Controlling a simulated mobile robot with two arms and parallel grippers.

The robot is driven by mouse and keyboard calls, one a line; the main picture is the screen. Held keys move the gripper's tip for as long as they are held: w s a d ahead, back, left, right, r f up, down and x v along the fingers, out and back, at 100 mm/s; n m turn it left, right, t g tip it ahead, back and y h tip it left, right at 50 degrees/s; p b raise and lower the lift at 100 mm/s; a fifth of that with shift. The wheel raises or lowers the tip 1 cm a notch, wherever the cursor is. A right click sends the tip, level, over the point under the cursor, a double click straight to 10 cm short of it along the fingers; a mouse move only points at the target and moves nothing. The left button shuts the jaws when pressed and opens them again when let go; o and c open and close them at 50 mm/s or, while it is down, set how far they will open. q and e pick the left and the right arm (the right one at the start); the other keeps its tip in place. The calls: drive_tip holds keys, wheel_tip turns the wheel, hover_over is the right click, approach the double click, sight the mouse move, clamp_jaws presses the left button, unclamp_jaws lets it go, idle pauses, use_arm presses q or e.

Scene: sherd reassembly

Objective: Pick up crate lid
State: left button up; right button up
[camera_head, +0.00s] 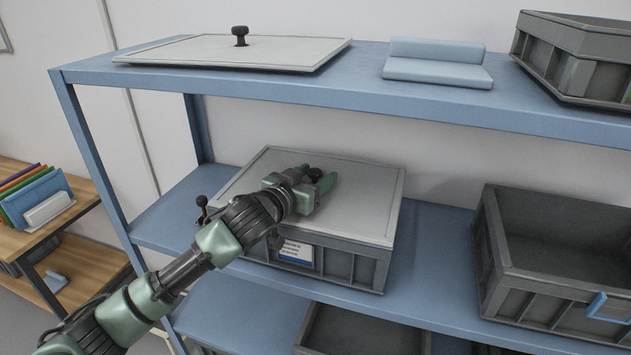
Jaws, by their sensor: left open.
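A light grey crate lid (362,205) lies flat on a closed dark grey crate (352,270) on the middle shelf. The crate has a white and blue label on its front. My left gripper (322,181) is over the middle of this lid, open, with its green fingers around or beside the lid's dark knob (316,174). The gripper partly hides the knob, so I cannot tell whether they touch. A second light grey lid (215,52) with a black knob (240,36) lies on the top shelf at the left. My right gripper is not in view.
An open, empty-looking crate (560,250) stands right of the lidded one. Another open crate (365,330) is below. Left is a wooden shelf (95,240) with folders.

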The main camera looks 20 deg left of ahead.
use_arm(q)
drive_tip(key=shift+c, duration=1)
clamp_jaws()
drive_tip(key=shift+r, duration=0.1)
